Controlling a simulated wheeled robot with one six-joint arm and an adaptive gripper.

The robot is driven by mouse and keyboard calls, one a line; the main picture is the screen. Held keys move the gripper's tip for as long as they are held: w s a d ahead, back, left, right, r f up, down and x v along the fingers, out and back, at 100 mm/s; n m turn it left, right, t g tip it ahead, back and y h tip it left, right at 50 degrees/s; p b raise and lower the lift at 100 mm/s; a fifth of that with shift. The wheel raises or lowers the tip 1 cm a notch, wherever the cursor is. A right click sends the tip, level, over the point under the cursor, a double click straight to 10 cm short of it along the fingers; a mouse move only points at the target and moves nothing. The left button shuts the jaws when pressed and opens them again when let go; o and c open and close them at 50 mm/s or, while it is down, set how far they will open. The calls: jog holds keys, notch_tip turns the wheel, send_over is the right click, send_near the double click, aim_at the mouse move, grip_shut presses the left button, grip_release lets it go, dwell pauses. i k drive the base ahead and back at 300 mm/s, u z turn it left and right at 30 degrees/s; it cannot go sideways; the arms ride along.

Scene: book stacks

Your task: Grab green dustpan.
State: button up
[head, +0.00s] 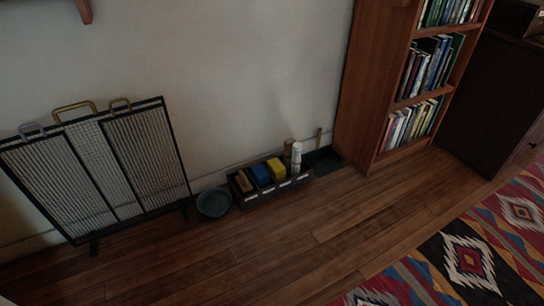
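A dark, greenish dustpan (325,160) appears to sit on the floor against the wall, between a black box and the wooden bookcase. A thin brown upright piece (318,138), perhaps its handle, rises from it against the wall. It is dim there, and the near left side of the dustpan is partly hidden by the box. My gripper is not in view.
The black box (252,202) holds yellow, blue and brown items and pale cylinders. A blue-green bowl (214,202) stands left of it, beside a folding mesh screen (110,165). The bookcase (362,80) stands right. Wooden floor (270,250) is clear in front; a patterned rug (470,262) lies right.

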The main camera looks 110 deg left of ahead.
aim_at(325, 161)
jog(key=u, duration=3.3)
